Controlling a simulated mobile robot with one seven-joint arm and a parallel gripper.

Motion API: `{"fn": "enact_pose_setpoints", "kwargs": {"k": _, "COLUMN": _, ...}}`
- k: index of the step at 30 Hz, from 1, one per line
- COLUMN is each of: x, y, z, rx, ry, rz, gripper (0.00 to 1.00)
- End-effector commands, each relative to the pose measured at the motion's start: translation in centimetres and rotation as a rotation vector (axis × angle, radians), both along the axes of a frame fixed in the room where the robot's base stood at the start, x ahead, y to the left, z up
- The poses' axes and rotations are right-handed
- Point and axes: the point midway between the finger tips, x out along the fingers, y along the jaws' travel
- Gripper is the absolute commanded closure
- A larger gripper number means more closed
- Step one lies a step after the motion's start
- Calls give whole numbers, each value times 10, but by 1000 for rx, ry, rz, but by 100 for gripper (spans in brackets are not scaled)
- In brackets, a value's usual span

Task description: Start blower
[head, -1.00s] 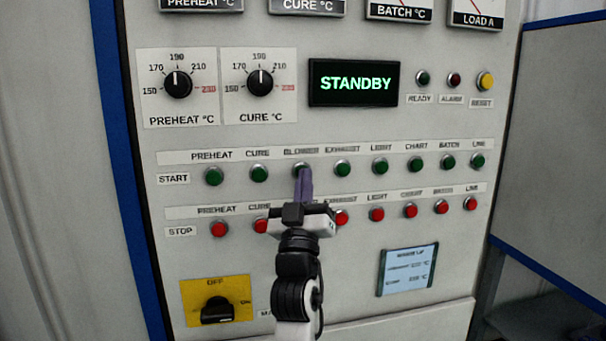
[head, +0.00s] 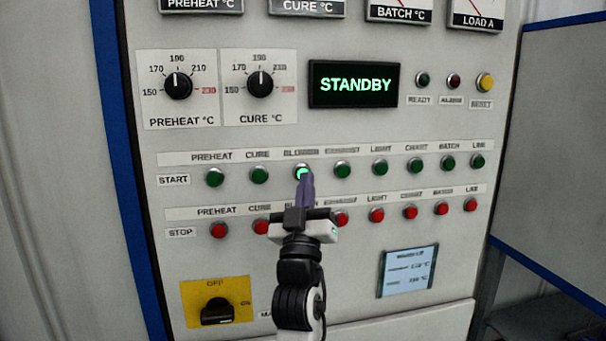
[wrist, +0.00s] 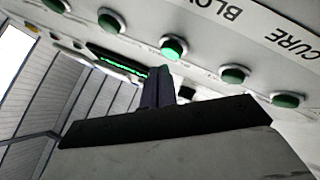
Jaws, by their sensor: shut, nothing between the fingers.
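The green BLOWER start button (head: 302,173) is lit bright green in the START row of the panel. It also glows in the wrist view (wrist: 173,47), beside the partly visible BLOWER label. My gripper (head: 306,180) is shut and empty, its narrow purple fingers pointing up at this button. In the head view the fingertips cover the button's lower edge. In the wrist view the fingers (wrist: 159,82) end just below the lit button, seemingly apart from it. The red BLOWER stop button is hidden behind my gripper.
Unlit green start buttons stand close on both sides, CURE (head: 259,175) and EXHAUST (head: 342,170). Red stop buttons (head: 377,214) run below. The display (head: 353,84) reads STANDBY. A yellow-plated OFF/ON switch (head: 217,301) is at lower left.

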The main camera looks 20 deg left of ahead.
Motion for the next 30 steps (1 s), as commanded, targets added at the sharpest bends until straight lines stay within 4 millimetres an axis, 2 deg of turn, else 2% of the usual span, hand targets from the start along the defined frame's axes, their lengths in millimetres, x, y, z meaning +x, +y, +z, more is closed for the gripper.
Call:
{"fn": "enact_pose_setpoints", "kwargs": {"k": 8, "x": -1, "y": -1, "z": 0, "rx": 0, "ry": 0, "rz": 0, "gripper": 100}}
{"fn": "enact_pose_setpoints", "kwargs": {"k": 21, "x": -35, "y": -25, "z": 0, "rx": -1, "ry": -1, "rz": -2, "gripper": 100}}
{"fn": "enact_pose_setpoints", "kwargs": {"k": 30, "x": -41, "y": -28, "z": 0, "rx": 0, "ry": 0, "rz": 0, "gripper": 100}}
